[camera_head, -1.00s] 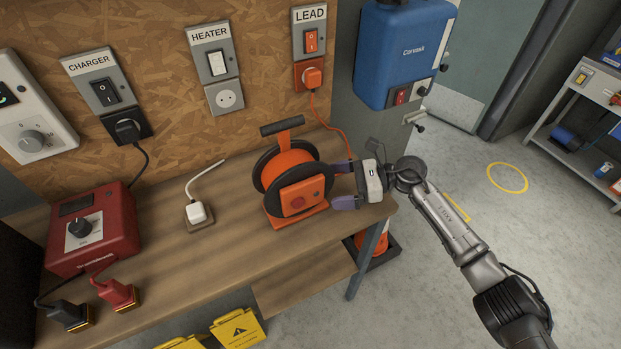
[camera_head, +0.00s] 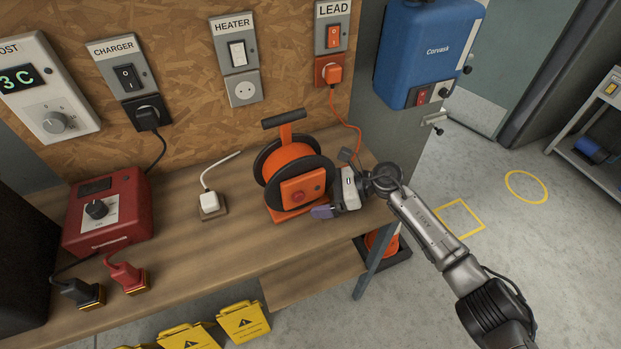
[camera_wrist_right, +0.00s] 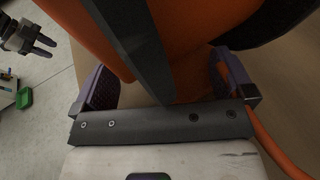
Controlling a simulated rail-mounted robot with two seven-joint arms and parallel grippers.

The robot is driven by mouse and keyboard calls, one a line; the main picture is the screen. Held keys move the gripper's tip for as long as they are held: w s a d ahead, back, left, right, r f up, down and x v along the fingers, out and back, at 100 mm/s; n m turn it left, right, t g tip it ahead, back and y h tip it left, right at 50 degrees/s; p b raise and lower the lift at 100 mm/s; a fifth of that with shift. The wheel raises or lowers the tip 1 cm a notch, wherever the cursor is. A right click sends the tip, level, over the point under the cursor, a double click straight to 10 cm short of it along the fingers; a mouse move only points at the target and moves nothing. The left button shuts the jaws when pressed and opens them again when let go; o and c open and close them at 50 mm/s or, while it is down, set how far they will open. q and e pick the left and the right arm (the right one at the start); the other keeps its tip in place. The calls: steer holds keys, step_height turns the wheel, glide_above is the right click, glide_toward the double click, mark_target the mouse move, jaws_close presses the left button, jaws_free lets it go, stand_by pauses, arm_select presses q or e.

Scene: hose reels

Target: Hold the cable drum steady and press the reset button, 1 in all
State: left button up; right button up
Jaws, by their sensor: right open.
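The cable drum (camera_head: 290,160) is an orange reel with black flanges and a dark top handle, upright on the bench. Its orange front box (camera_head: 312,184) carries a round red button (camera_head: 298,197), probably the reset button. My right gripper (camera_head: 328,190) is at the drum's right side. My left gripper (camera_wrist_right: 44,48) shows there, fingers apart, away from the drum.
An orange cable runs from the drum to the LEAD socket (camera_head: 328,71). A white plug (camera_head: 209,202), a red box (camera_head: 107,222) and black and red plugs stand left on the wooden bench (camera_head: 225,255). A blue Corvask unit (camera_head: 425,50) hangs at the right, above the arm.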

steer(key=shift+a+f, duration=0.3)
steer(key=shift+a, duration=0.2)
arm_select(q)
steer(key=shift+f+b, duration=0.3)
steer(key=shift+f, duration=0.2)
arm_select(e)
steer(key=shift+a+f, duration=0.1)
